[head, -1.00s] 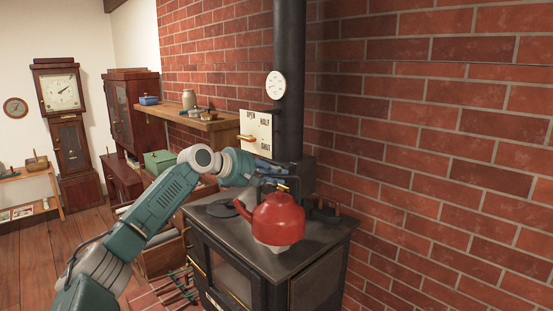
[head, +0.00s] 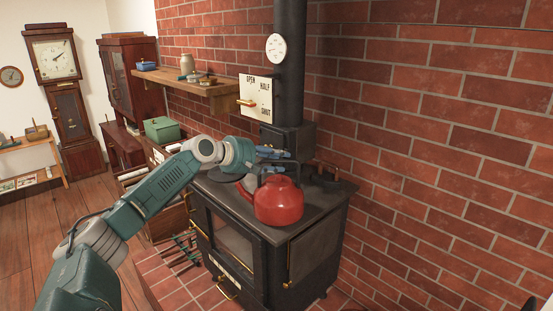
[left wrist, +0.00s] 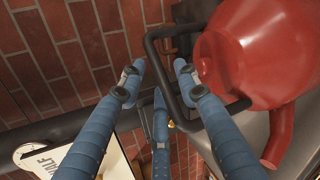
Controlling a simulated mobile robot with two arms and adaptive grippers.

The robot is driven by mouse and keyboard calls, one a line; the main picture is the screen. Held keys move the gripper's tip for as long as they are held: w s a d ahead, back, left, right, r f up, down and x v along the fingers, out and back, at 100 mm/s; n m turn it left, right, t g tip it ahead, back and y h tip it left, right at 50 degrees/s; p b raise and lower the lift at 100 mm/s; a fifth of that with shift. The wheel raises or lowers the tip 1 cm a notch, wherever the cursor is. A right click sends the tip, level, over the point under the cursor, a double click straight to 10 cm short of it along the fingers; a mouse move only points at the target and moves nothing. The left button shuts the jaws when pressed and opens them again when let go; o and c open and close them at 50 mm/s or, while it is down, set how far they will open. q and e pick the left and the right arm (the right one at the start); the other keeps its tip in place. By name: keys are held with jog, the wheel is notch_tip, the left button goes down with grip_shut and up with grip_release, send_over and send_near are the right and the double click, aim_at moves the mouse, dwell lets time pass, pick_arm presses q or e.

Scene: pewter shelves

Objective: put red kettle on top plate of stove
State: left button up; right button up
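The red kettle (head: 278,203) appears to stand upright on the black stove (head: 268,232), toward the right of its top. Its base looks in contact, and what lies directly beneath it is hidden. A round dark plate (head: 229,178) shows partly at the left of the stove top, behind my arm. My left gripper (head: 284,161) is at the kettle's black handle, with its blue fingers spread. In the left wrist view, the fingers (left wrist: 158,78) are apart, with the handle (left wrist: 170,92) near and partly between them, and the kettle (left wrist: 262,55) to the right. My right gripper is out of view.
The stovepipe (head: 290,65) rises behind the stove against the brick wall. A white damper sign (head: 256,97) and a wooden shelf (head: 200,92) are at the back left. A green box (head: 162,130) stands left of the stove. Dark fittings sit at the stove's back right.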

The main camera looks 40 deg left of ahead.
pick_arm(q)
jog(key=shift+s+a, duration=0.1)
jog(key=shift+s+a+b, duration=0.1)
jog(key=shift+s+b, duration=0.15)
jog(key=shift+b, duration=0.05)
jog(key=b+v, duration=0.3)
jog(key=v, duration=0.1)
jog(key=shift+s+f, duration=0.1)
jog(key=shift+s, duration=0.2)
jog(key=d+b+v, duration=0.1)
jog(key=b+v, duration=0.5)
jog(key=shift+s+a+r, duration=0.3)
jog(key=shift+a+r, duration=0.15)
jog(key=shift+r, duration=0.1)
